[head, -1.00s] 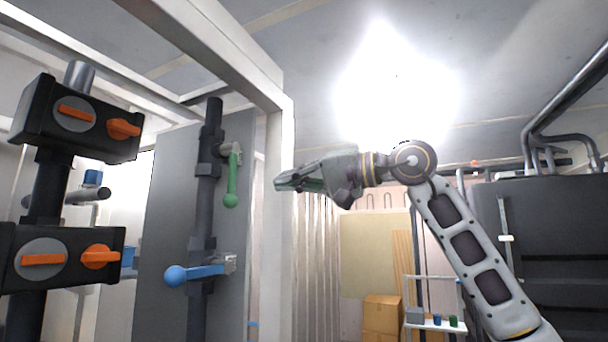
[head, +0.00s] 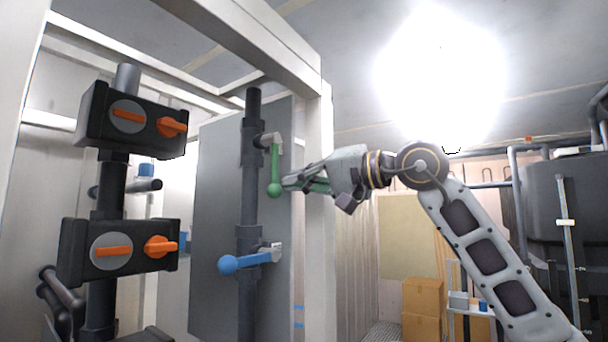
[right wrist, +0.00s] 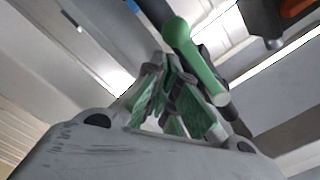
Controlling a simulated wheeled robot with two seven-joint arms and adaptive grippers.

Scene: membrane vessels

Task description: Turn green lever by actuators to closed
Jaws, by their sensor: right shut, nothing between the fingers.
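The green lever (head: 275,172) hangs down from a valve on a dark vertical pipe (head: 252,205), with its ball knob at the lower end. My right gripper (head: 287,184) comes in from the right, shut and empty, with its fingertips close beside the knob. In the right wrist view the green lever (right wrist: 192,55) crosses just beyond the shut fingers (right wrist: 165,75); I cannot tell whether they touch. The two black actuators with orange handles, upper (head: 132,121) and lower (head: 118,250), stand on a pipe to the left. My left gripper is not in view.
A blue lever (head: 250,260) sticks out to the left, lower on the same pipe. A grey panel (head: 217,200) stands behind the pipe. A white frame post (head: 318,240) stands right of it, near my right gripper. Cardboard boxes (head: 421,310) are on the floor farther back.

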